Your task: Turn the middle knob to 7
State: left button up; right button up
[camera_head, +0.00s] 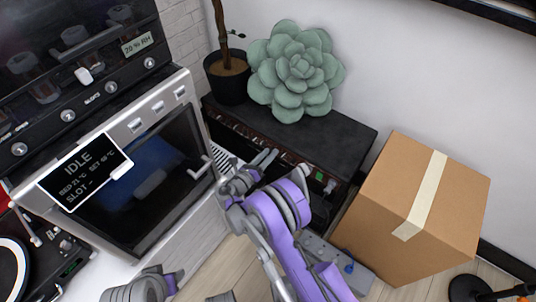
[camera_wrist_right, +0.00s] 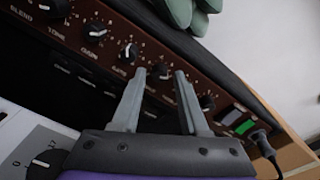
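A brown amplifier panel (camera_wrist_right: 111,48) with a row of several dark round knobs runs diagonally across the right wrist view. One knob (camera_wrist_right: 163,72) shows between the fingertips of my right gripper (camera_wrist_right: 161,73), which is open with a finger on either side of it. I cannot tell whether the fingers touch that knob, and its pointer is not readable. Other knobs (camera_wrist_right: 130,52) sit to its left and one knob (camera_wrist_right: 207,102) to its right. In the head view my right gripper (camera_head: 267,157) is at the front of the black amplifier (camera_head: 345,135).
A succulent (camera_head: 297,70) and a potted plant (camera_head: 229,82) stand on the amplifier. A cardboard box (camera_head: 405,200) stands to its right. A white oven-like machine (camera_head: 190,227) with a display (camera_head: 85,172) stands to the left. A cable plug (camera_wrist_right: 262,140) sticks out near the gripper.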

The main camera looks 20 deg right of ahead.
jog(key=shift+o, duration=0.4)
jog(key=p+v, duration=0.2)
jog(key=v, duration=0.8)
jog(key=shift+s+a, duration=0.2)
jog(key=shift+a, duration=0.1)
jog(key=shift+r, duration=0.15)
